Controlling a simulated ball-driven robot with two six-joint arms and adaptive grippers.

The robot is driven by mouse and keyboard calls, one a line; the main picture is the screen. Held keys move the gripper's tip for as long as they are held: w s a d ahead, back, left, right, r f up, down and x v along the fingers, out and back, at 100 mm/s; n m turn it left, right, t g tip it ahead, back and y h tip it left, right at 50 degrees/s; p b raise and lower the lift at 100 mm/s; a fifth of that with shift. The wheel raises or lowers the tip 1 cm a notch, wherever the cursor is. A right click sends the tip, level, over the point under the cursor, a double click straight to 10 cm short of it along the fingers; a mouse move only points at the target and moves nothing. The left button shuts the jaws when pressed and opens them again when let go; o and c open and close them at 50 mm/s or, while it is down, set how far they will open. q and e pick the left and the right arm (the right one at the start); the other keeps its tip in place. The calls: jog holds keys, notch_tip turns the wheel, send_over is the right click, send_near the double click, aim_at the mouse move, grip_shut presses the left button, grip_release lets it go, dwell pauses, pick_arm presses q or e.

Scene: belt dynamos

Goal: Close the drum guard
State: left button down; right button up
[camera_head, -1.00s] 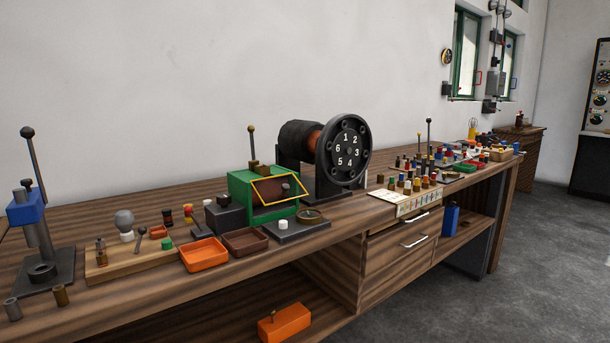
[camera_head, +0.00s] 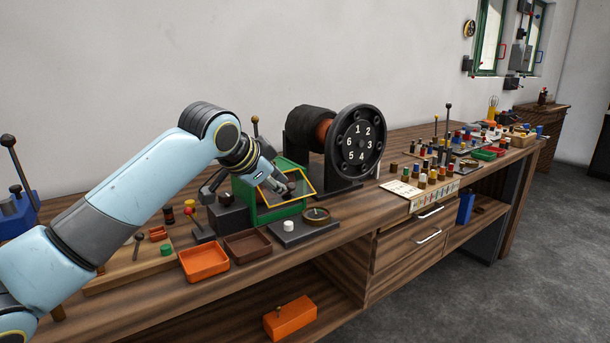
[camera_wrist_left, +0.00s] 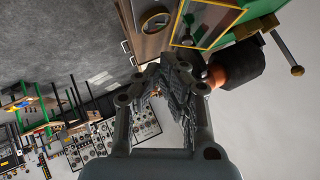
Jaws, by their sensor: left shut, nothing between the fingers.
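The drum guard (camera_head: 309,180) is a clear pane in a yellow frame. It slants on the front of a green housing (camera_head: 244,197) with a dark drum inside. In the left wrist view the yellow-framed guard (camera_wrist_left: 211,42) is at the top, beside the green housing (camera_wrist_left: 262,10). My left gripper (camera_head: 283,188) is shut and empty. Its tips overlap the guard's pane in the head view; I cannot tell whether they touch it. In the left wrist view the left gripper's fingers (camera_wrist_left: 172,82) are together below the guard. My right gripper is not in view.
A black numbered wheel (camera_head: 360,142) on a stand is close at the right of the housing. A brown tray (camera_head: 248,246), an orange tray (camera_head: 204,262) and a dark plate with a round dish (camera_head: 316,214) are in front. Small parts crowd the bench farther right.

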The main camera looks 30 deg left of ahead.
pick_arm(q)
notch_tip(320, 180, up, 6)
jog(key=w, duration=0.2)
jog(key=w+a+f+m, duration=0.1)
jog(key=w+a+f, duration=0.1)
jog(key=w+f, duration=0.6)
jog(key=shift+w+a+f+t+p, duration=0.25)
jog(key=shift+f+t+p, duration=0.15)
jog(key=shift+f, duration=0.2)
jog(key=shift+d+f, duration=0.1)
jog(key=shift+f, duration=0.05)
